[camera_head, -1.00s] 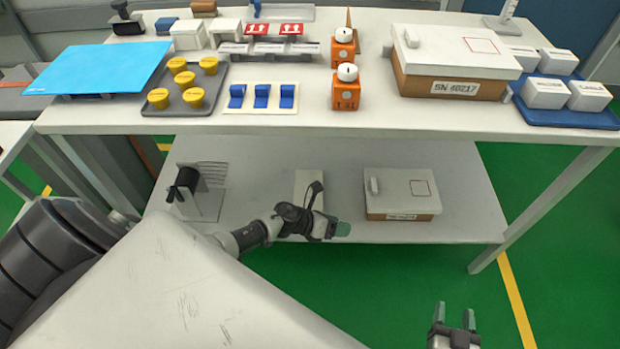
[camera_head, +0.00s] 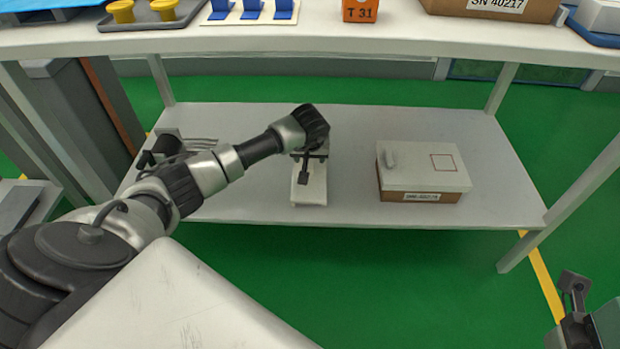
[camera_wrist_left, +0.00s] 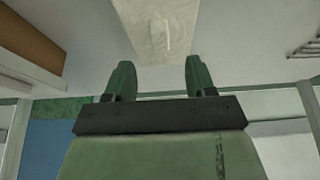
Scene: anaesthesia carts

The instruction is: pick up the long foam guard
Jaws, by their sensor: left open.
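A pale, long block that looks like the long foam guard (camera_head: 310,190) lies on the lower shelf, left of the white-lidded box. My left arm reaches over its far part and hides it. In the left wrist view the foam guard (camera_wrist_left: 163,30) is ahead of the fingertips, roughly centred between them. My left gripper (camera_wrist_left: 158,78) is open and empty, with a gap between its green fingers and the guard. My right gripper (camera_head: 574,290) is at the lower right, away from the shelf.
The white-lidded box (camera_head: 424,168) stands right of the guard on the lower shelf (camera_head: 480,150). A dark object with ribbed plates (camera_head: 172,145) stands at the shelf's left, partly behind my arm. The upper shelf's front edge (camera_head: 400,45) overhangs behind.

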